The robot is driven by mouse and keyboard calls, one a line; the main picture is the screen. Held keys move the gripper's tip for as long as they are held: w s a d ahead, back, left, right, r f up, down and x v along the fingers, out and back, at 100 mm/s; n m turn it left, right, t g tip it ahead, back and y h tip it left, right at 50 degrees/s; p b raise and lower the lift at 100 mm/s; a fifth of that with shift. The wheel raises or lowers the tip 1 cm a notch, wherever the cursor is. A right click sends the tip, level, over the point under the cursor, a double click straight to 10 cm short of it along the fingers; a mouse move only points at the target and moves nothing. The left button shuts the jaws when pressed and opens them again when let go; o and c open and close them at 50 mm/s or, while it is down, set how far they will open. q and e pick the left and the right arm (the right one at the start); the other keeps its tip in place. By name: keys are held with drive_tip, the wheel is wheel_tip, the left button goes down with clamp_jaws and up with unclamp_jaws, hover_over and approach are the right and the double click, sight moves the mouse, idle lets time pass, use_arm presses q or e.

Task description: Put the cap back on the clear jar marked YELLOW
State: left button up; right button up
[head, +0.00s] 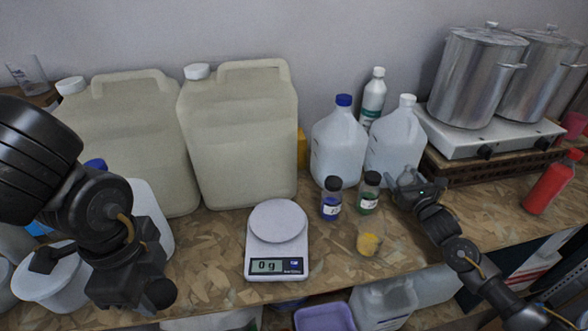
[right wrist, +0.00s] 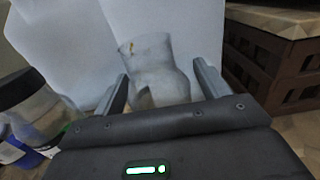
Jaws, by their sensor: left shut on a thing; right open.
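The clear jar with yellow contents (head: 370,239) stands uncapped near the front of the bench, right of the scale; I cannot read its label. My left gripper (head: 135,289) is over the bench's front left, far from that jar. It is shut on a small dark round piece (head: 161,292) that looks like the black cap, mostly hidden by the fingers. My right gripper (head: 406,187) is open, behind and right of the yellow jar.
Two black-capped jars, blue (head: 330,204) and green (head: 368,197), stand close behind the yellow jar. A scale (head: 277,240) reads 0 g. Large jugs (head: 240,140) line the wall. A hotplate with steel pots (head: 475,78) is at right. Bench between scale and jar is clear.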

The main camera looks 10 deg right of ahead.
use_arm(q)
drive_tip(key=shift+s, duration=0.1)
use_arm(e)
drive_tip(key=shift+s, duration=0.1)
drive_tip(key=c, duration=1.2)
use_arm(q)
drive_tip(key=shift+f, duration=0.15)
use_arm(e)
drive_tip(key=shift+o, duration=0.2)
drive_tip(key=shift+r, duration=0.15)
